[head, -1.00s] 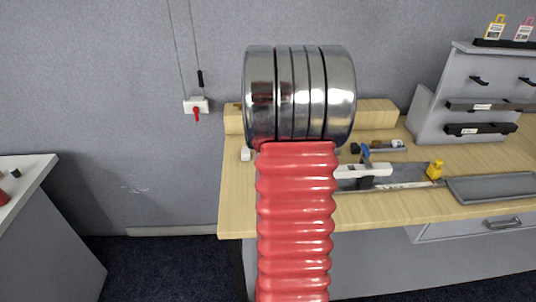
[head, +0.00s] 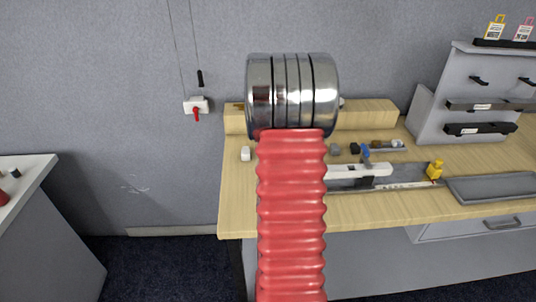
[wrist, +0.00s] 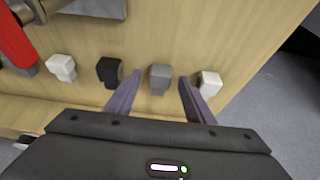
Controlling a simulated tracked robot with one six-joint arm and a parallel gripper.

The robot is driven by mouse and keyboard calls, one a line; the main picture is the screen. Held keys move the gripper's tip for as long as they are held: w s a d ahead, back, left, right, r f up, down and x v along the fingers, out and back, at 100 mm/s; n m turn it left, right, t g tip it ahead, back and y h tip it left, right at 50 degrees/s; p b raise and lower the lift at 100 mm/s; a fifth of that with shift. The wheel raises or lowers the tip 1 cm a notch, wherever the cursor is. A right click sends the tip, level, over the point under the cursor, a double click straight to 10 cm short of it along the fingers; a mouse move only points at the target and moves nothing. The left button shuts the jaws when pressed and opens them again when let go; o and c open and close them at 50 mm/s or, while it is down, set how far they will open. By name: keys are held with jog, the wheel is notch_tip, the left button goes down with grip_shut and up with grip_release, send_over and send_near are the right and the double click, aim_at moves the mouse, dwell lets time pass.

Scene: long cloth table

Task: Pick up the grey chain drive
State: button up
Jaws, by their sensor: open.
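In the wrist view my gripper (wrist: 159,76) is open and empty, its two purple fingers pointing at a row of small blocks on the wooden bench. A small grey block (wrist: 160,81), which looks like the grey chain drive, shows in the gap between the fingertips. I see no contact with either finger, and the height between them is hard to tell. A white block (wrist: 210,83) lies just right of the right finger, and a black block (wrist: 109,70) lies just left of the left finger. In the head view my arm hides the gripper and that grey block.
Another white block (wrist: 61,67) lies further left in the wrist view. The bench edge is close on the right. In the head view, another grey piece (head: 335,149), a black piece (head: 355,148) and a grey tray (head: 495,186) lie to the right of my arm.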

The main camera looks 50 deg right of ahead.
jog(key=shift+w+d+f, duration=0.1)
jog(key=shift+f, duration=0.25)
dwell(0.3)
jog(key=c, duration=1.1)
